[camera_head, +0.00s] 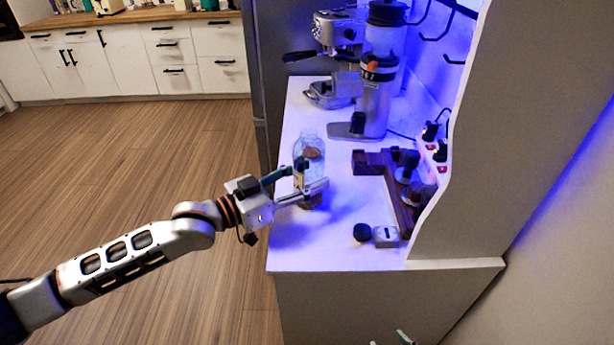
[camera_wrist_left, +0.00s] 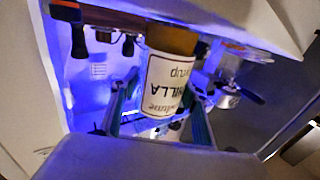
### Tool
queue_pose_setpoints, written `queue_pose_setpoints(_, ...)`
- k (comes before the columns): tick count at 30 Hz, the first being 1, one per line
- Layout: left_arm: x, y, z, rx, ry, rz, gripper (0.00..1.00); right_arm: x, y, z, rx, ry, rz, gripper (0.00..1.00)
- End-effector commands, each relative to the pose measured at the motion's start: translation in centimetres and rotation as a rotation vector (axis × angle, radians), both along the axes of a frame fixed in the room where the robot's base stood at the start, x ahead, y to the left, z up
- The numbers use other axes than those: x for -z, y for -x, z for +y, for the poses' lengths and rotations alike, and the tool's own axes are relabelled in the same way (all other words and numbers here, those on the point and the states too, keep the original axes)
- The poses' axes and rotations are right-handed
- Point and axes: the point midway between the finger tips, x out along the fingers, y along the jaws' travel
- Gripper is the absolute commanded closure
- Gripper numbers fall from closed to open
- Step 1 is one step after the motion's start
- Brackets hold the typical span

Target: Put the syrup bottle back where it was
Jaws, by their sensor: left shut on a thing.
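The syrup bottle (camera_head: 311,143) is clear with brown contents and stands upright at the left edge of the white counter (camera_head: 338,240). My left gripper (camera_head: 312,174) comes in from the left and is shut on the bottle's body. In the left wrist view, the bottle's white vanilla syrup label (camera_wrist_left: 168,85) shows upside down between the fingers. I cannot tell whether the bottle's base touches the counter. Only small greenish tips, likely of my right gripper (camera_head: 391,340), show at the bottom edge of the head view.
A coffee grinder (camera_head: 374,105) and an espresso machine (camera_head: 338,32) stand at the back of the counter. A dark wooden stand with tampers (camera_head: 400,195) is on the right. A black knob (camera_head: 362,232) and a small grey box (camera_head: 385,236) lie near the front.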

Motion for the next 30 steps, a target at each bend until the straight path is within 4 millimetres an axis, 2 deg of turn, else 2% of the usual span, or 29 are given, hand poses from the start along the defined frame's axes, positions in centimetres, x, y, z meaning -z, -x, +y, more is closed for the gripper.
queue_pose_setpoints(3, 0.3, 0.0, 0.0, 0.0, 0.001, -0.001, 0.85, 0.1, 0.0, 0.0, 0.0, 0.0, 0.0, 0.58)
queue_pose_setpoints(4, 0.3, 0.0, 0.0, 0.0, -0.001, 0.001, 0.47, 0.1, 0.0, 0.0, 0.0, 0.0, 0.0, 0.58)
queue_pose_setpoints(5, 0.3, 0.0, 0.0, 0.0, -0.001, 0.001, 0.39, 0.1, 0.0, 0.0, 0.0, 0.0, 0.0, 0.58)
queue_pose_setpoints(18, -0.2, 0.0, 0.1, 0.0, 0.0, 0.0, 0.38, -0.1, 0.0, 0.0, 0.0, 0.0, 0.0, 0.58)
queue_pose_setpoints(23, 0.2, 1.3, 2.1, -0.002, -0.004, 0.001, 0.38, 0.1, 0.0, 0.0, 0.0, 0.0, 0.0, 0.58)
queue_pose_setpoints(30, 0.1, 4.0, 6.2, -0.002, -0.004, 0.001, 0.38, 0.5, 0.0, 0.0, 0.0, 0.0, 0.001, 0.58)
